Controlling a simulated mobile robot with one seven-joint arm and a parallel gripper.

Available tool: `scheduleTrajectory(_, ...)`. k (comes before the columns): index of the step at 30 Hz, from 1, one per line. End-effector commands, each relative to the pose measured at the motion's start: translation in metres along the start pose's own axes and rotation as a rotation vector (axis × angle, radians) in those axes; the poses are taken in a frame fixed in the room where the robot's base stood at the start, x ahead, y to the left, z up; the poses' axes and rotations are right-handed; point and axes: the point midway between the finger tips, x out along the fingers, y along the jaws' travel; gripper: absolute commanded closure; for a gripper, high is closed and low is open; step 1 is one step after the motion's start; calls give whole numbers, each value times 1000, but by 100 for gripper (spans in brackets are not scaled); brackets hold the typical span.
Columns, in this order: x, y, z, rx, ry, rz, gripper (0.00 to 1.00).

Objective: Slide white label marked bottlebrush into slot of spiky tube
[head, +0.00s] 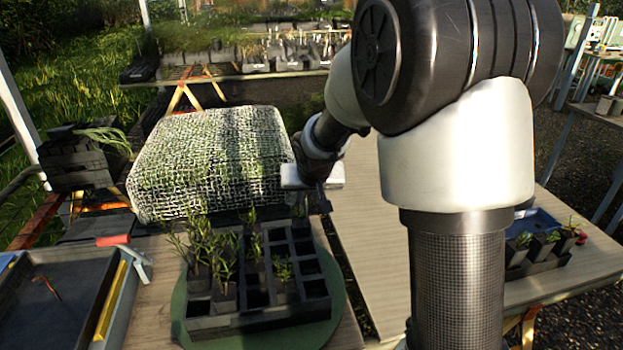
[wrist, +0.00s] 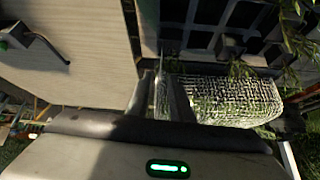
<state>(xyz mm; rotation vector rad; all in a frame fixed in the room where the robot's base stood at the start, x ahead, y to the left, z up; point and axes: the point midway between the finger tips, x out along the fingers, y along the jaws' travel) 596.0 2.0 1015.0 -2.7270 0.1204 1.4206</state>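A dark rack (head: 262,322) of square cells stands on a round green mat in the head view. Spiky-leaved seedlings in tubes (head: 205,245) fill its left side, and a few smaller plants stand in the middle. My gripper (head: 318,205) hangs over the back right of the rack, its fingers partly lost against the dark background. In the wrist view, the two fingers (wrist: 163,88) show side by side with a thin pale sliver between them. I cannot tell whether this is the white label or background. No lettering is readable, and the slot cannot be made out.
A mesh-covered block (head: 210,160) stands behind the rack. A tray (head: 60,300) with a yellow strip lies at the left. A blue crate (head: 537,225) and small potted plants are at the right. The wooden table (head: 360,215) is bare right of the rack.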

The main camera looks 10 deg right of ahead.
Motion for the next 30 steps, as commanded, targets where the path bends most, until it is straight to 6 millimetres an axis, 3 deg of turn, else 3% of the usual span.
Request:
scheduleTrajectory(9, -82, 0, -3, 0, 6, -1, 80)
scheduleTrajectory(15, -121, 0, -1, 0, 4, -1, 80)
scheduleTrajectory(21, -140, 0, -1, 0, 2, -1, 80)
scheduleTrajectory(30, -143, 0, 0, 0, 0, -1, 80)
